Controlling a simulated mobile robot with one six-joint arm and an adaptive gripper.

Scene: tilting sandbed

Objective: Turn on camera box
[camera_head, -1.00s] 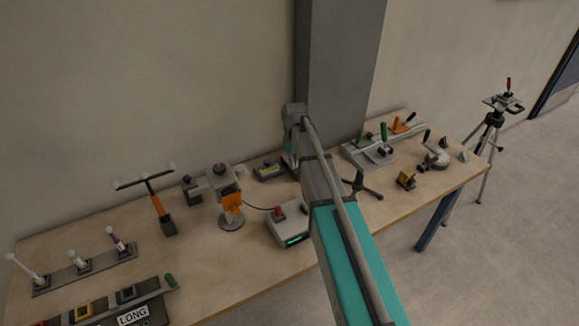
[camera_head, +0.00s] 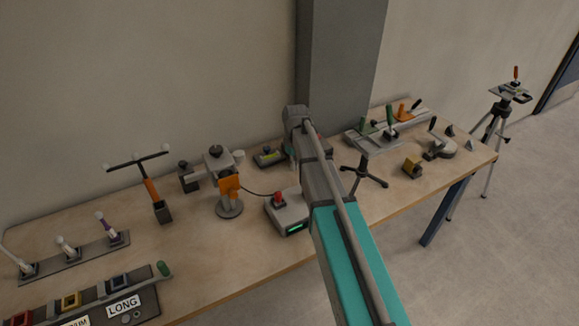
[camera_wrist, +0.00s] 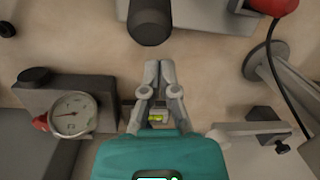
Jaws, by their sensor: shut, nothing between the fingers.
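A pale grey box (camera_head: 287,212) with a red knob (camera_head: 279,197) on top and a lit green strip on its front stands mid-table. A dark cable runs from it towards an orange unit (camera_head: 228,186) on a round-based stand; I take this box as the camera box. A red knob (camera_wrist: 275,5) also shows at the top right of the wrist view, cut by the edge. My gripper (camera_wrist: 160,66) is shut and empty, apart from the red knob. In the head view my arm hides the gripper's tips.
A dial gauge (camera_wrist: 72,114) lies left of my gripper in the wrist view, and a dark cylinder (camera_wrist: 150,20) ahead of it. Behind the grey box is a small box with a yellow-green display (camera_head: 268,157). Bare table lies front-centre.

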